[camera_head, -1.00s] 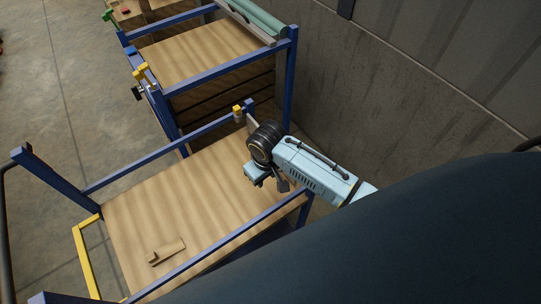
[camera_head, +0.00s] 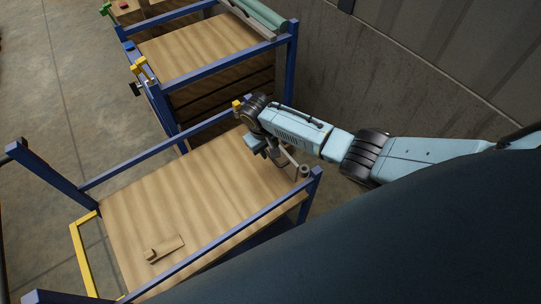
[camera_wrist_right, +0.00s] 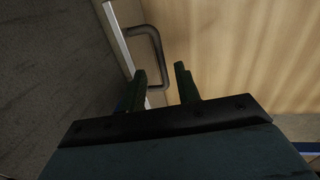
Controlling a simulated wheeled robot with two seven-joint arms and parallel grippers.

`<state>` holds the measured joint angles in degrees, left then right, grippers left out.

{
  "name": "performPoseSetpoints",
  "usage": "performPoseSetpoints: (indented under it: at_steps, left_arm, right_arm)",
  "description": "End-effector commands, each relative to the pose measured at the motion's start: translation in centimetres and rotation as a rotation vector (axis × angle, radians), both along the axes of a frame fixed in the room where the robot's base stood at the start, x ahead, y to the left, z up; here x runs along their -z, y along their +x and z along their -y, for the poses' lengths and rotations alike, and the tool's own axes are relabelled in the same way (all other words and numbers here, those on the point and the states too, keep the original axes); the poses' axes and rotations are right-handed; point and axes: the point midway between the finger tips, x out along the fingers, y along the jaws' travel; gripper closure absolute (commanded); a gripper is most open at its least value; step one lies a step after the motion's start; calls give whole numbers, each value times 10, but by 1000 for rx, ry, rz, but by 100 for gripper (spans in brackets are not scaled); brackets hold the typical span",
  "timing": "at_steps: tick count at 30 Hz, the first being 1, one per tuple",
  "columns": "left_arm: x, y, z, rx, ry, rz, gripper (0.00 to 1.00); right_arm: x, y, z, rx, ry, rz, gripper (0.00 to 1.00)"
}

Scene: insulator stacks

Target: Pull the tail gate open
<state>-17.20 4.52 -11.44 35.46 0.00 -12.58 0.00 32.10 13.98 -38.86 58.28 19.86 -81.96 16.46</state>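A blue-framed cart with a wooden deck (camera_head: 170,205) fills the middle of the head view. In the right wrist view a dark U-shaped handle (camera_wrist_right: 156,45) sits on a pale edge strip (camera_wrist_right: 116,36), which I take as the tail gate's edge. My right gripper (camera_wrist_right: 165,76) is open. Its two fingers point at the handle, and the handle's near end shows between the fingertips; I cannot tell whether they touch. In the head view my right gripper (camera_head: 279,159) is over the deck's right end, and my arm hides much of that end. My left gripper is not in view.
A small wooden piece (camera_head: 165,249) lies on the deck. A second blue-framed cart (camera_head: 205,45) stands behind. A yellow latch (camera_head: 237,104) is at the far corner post. A grey wall (camera_head: 400,75) runs along the right; bare concrete floor (camera_head: 40,100) is at left.

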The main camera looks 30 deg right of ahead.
Motion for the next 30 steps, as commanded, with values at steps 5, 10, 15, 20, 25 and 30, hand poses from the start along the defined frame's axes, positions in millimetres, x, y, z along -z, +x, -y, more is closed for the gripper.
performPoseSetpoints:
  at_steps: [5, 10, 15, 20, 25, 30]
  left_arm:
    - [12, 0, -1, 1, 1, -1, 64]
    - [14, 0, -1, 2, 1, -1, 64]
    - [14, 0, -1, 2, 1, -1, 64]
    - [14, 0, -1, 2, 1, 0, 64]
    - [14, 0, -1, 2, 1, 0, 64]
    - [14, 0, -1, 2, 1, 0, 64]
  right_arm:
    - [26, 1, 4, -1, 1, 0, 67]
    - [34, 1, 6, -1, 1, 1, 67]
    - [34, 1, 6, -1, 1, 2, 67]
    - [34, 1, 6, -1, 1, 2, 75]
    - [34, 1, 6, -1, 1, 1, 98]
    - [34, 1, 6, -1, 1, 1, 100]
